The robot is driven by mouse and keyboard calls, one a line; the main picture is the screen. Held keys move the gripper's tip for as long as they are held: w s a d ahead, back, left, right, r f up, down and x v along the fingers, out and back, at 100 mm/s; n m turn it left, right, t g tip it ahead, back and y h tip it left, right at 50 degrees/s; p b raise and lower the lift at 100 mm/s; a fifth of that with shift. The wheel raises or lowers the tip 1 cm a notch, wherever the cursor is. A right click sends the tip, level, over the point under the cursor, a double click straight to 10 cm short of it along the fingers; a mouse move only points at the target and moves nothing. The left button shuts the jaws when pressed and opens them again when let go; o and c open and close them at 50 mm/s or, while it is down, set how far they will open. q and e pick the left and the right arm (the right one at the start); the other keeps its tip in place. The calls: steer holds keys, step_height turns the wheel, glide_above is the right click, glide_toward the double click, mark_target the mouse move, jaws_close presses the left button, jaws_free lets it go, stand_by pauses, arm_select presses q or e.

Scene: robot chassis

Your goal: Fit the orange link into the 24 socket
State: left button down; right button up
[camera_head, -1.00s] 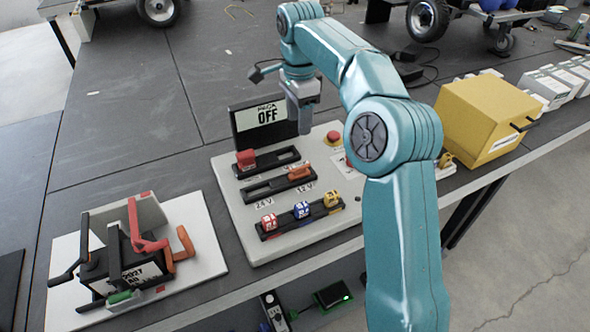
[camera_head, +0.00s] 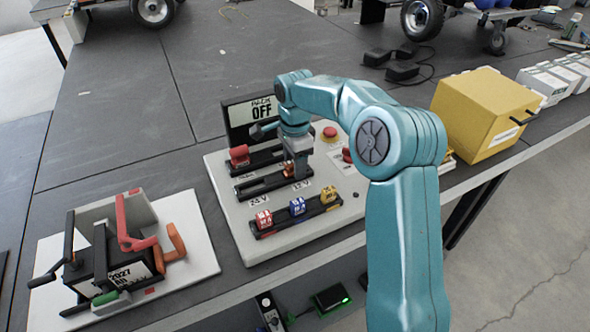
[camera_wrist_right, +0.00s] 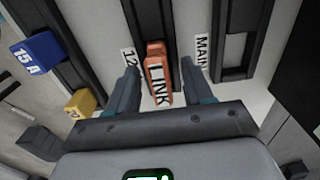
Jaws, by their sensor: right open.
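The orange link (camera_wrist_right: 157,82), lettered LINK, sits at the 12 V end of the middle black rail (camera_head: 262,185) on the grey panel. In the head view it is mostly hidden behind my right gripper (camera_head: 297,172). The rail's other end, by the 24 V label (camera_head: 251,200), is empty. In the right wrist view my right gripper (camera_wrist_right: 160,70) is open, with one finger on each side of the link. I cannot tell whether the fingers touch it. My left gripper is not in view.
A red piece (camera_head: 239,154) sits in the back rail, and red, blue and yellow (camera_head: 328,195) blocks sit in the front rail. The OFF display (camera_head: 255,118) stands behind, with a red button (camera_head: 330,133) nearby. A yellow box (camera_head: 482,112) is at right, a crank device (camera_head: 122,262) at left.

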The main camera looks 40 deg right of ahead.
jaws_close()
step_height(320, 180, up, 19)
steer(key=p, duration=0.9)
glide_above(251, 176)
steer(key=s+a, duration=0.3)
steer(key=s, duration=0.1)
steer(key=f, duration=1.4)
steer(key=shift+s+d, duration=0.2)
step_height(251, 176, down, 5)
steer(key=shift+r, duration=0.1)
